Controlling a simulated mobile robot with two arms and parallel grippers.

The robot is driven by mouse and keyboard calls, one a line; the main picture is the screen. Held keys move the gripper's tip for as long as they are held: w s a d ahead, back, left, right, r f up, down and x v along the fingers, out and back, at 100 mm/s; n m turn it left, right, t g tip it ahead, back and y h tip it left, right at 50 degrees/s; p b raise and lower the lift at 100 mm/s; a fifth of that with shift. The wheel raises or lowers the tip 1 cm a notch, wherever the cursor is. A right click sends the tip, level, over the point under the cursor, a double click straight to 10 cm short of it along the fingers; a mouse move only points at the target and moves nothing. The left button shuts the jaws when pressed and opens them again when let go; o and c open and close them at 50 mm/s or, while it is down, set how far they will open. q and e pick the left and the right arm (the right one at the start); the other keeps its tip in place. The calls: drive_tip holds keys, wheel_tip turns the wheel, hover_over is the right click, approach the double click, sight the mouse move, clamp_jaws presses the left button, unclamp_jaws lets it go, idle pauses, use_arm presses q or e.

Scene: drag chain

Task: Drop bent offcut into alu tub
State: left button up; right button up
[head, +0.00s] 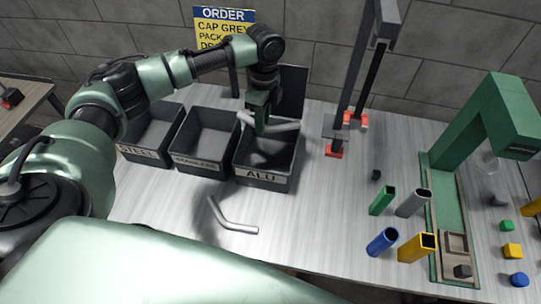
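The alu tub (262,176) is a dark open bin labelled ALU, at the right end of a row of tubs. My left gripper (262,122) is above its back part, pointing down. A bent grey metal offcut (285,127) lies across the fingertips, over the tub's opening, and the gripper appears shut on it. The fingertips are partly hidden by the piece. A second bent offcut (237,227), a shiny grey rod, lies on the table in front of the tubs. My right gripper is not in view.
The stainless tub (196,164) and steel tub (146,155) stand left of the alu tub. A grey upright with red parts (334,152) stands to its right. Several coloured tubes, including a yellow one (415,249), and a green press (487,112) are further right.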

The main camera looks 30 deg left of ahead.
use_arm(q)
drive_tip(key=o, duration=0.4)
drive_tip(key=shift+o, duration=0.2)
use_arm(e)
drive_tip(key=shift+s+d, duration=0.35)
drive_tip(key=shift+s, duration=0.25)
use_arm(q)
drive_tip(key=shift+w+r, duration=0.1)
drive_tip(key=shift+r, duration=0.25)
drive_tip(key=r, duration=0.2)
drive_tip(key=r+b, duration=0.1)
drive_tip(key=r, duration=0.1)
drive_tip(key=r+b, duration=0.1)
drive_tip(key=r, duration=0.2)
drive_tip(key=shift+w, duration=0.3)
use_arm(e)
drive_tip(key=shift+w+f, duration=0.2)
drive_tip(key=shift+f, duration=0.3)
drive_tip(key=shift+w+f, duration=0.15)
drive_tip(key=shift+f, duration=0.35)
